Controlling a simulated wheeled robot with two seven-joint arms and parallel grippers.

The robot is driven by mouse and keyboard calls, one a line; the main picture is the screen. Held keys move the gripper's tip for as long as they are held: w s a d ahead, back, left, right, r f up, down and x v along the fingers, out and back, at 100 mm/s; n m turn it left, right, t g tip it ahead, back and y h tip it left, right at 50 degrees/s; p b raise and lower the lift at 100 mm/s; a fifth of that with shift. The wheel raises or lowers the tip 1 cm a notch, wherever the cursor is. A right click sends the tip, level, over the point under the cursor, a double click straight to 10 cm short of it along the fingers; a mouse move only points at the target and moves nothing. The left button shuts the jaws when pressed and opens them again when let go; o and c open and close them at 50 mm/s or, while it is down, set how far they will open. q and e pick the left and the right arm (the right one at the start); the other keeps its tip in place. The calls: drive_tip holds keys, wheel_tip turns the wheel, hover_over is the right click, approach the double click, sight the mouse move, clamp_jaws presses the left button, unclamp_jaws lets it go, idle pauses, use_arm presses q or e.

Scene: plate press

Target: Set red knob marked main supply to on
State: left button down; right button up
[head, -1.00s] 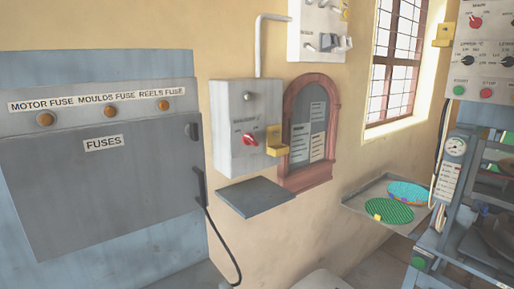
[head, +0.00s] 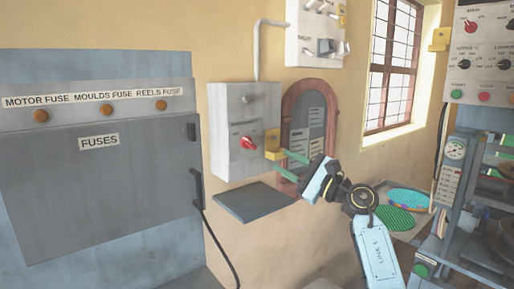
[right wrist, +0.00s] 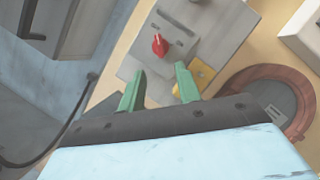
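A red knob (head: 246,143) sits on the front of a grey wall box (head: 228,155); the lettering beside it is too small to read. The knob also shows in the right wrist view (right wrist: 159,44), beyond the fingertips. My right gripper (head: 279,160) is open and empty, its green fingers pointing left towards the box, to the right of the knob and apart from it. In the right wrist view the two fingers (right wrist: 160,72) stand apart with the knob ahead between them. My left gripper is not in view.
A yellow block (head: 272,146) juts from the box's right edge near my fingers. A dark shelf (head: 255,202) is below the box. An arched board (head: 326,105) is behind my gripper. Another red knob (head: 471,26) is on the right panel.

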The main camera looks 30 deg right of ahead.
sight(252, 145)
drive_tip(key=p+x, duration=0.1)
drive_tip(key=x, duration=0.9)
drive_tip(key=shift+w+a, duration=0.1)
drive_tip(key=shift+w, duration=0.1)
clamp_jaws()
